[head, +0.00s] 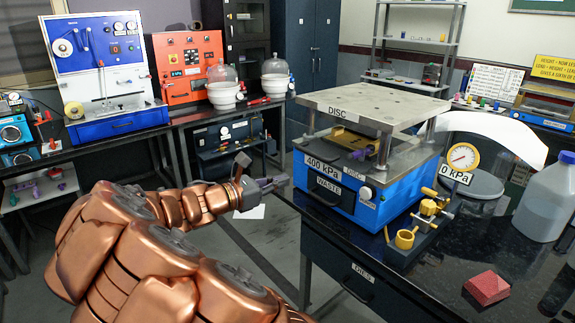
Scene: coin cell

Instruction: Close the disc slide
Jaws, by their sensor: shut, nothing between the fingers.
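The blue press (384,205) stands on the black bench at the right. It carries a grey top plate marked DISC (390,103) on posts. Between the top plate and the lower deck sits a gold slide piece (348,139) with a dark purple handle (362,154), near a second DISC label (354,173). Its far part is shaded under the top plate, and I cannot tell how far out it stands. My gripper (284,183) is shut and empty. It is left of the press, apart from it, pointing right.
A WASTE drawer (334,196) is in the press front. Yellow fittings (424,216), a pressure gauge (462,157), a red block (487,288) and a white jug (545,199) are on the bench. Open floor lies between the benches.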

